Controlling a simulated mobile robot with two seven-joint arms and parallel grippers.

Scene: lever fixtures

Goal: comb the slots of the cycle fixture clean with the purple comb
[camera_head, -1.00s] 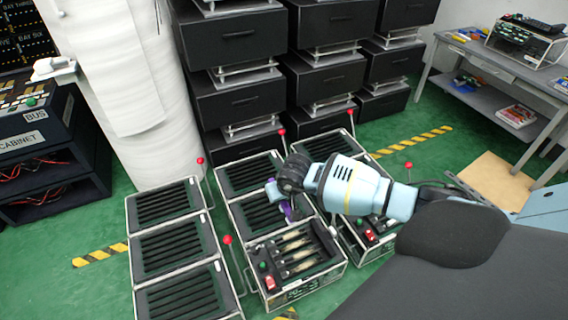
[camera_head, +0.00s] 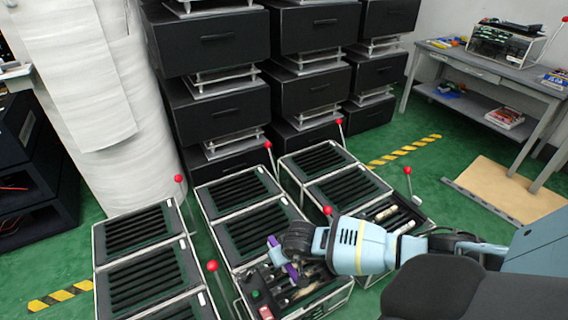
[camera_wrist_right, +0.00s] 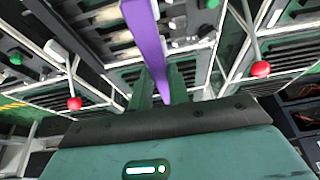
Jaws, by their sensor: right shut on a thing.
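My right gripper (camera_head: 274,250) is shut on the purple comb (camera_head: 283,260), over the rear part of the fixture in the front of the middle column. This fixture (camera_head: 262,295) has a red switch, a green button and dark slots with pale material in them. I take it to be the cycle fixture; no label is readable. In the right wrist view the comb (camera_wrist_right: 148,45) runs up from between the gripper's fingers (camera_wrist_right: 160,88). Whether its teeth touch the slots cannot be told. My left gripper is not in view.
Slotted panels (camera_head: 140,232) stand in columns, with red-knobbed levers (camera_head: 212,266) beside them. A similar fixture (camera_head: 395,215) with pale material is to the right. Black drawer cabinets (camera_head: 220,100) and a white roll (camera_head: 110,110) stand behind.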

